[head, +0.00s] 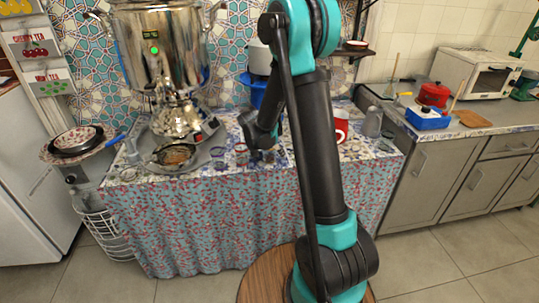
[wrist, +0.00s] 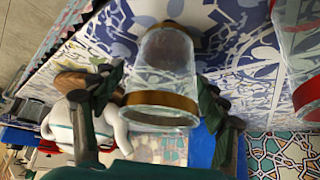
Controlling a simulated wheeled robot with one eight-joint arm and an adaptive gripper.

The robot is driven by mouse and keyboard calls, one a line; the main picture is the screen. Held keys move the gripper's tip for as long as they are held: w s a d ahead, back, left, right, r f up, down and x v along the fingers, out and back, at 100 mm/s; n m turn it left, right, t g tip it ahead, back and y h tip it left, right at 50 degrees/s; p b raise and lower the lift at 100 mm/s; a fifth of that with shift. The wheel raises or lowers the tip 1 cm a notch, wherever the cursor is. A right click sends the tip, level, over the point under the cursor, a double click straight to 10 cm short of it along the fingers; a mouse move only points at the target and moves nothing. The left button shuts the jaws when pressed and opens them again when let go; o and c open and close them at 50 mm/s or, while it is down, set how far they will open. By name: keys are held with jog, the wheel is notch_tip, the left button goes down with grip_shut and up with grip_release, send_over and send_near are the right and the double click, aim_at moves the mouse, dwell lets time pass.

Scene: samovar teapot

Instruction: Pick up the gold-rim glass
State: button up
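The gold-rim glass (wrist: 165,62) is clear, with a broad gold band near its mouth. In the wrist view it stands on the blue-and-white patterned cloth, with its mouth towards the camera. My gripper (wrist: 160,92) has one finger on each side of the glass. The fingers look apart from its wall, with a narrow gap on each side, though contact is hard to judge. In the head view my gripper (head: 264,152) is low over the table, and the gold-rim glass cannot be made out clearly there.
Another glass with a red band (wrist: 298,45) stands close by at the right of the wrist view. In the head view a large samovar (head: 160,60) stands left of my gripper, a strainer (head: 176,156) before it. A red mug (head: 341,127) stands right of my arm.

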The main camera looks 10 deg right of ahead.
jog(key=c, duration=1.4)
jog(key=shift+r, duration=0.1)
jog(key=shift+r, duration=9.8)
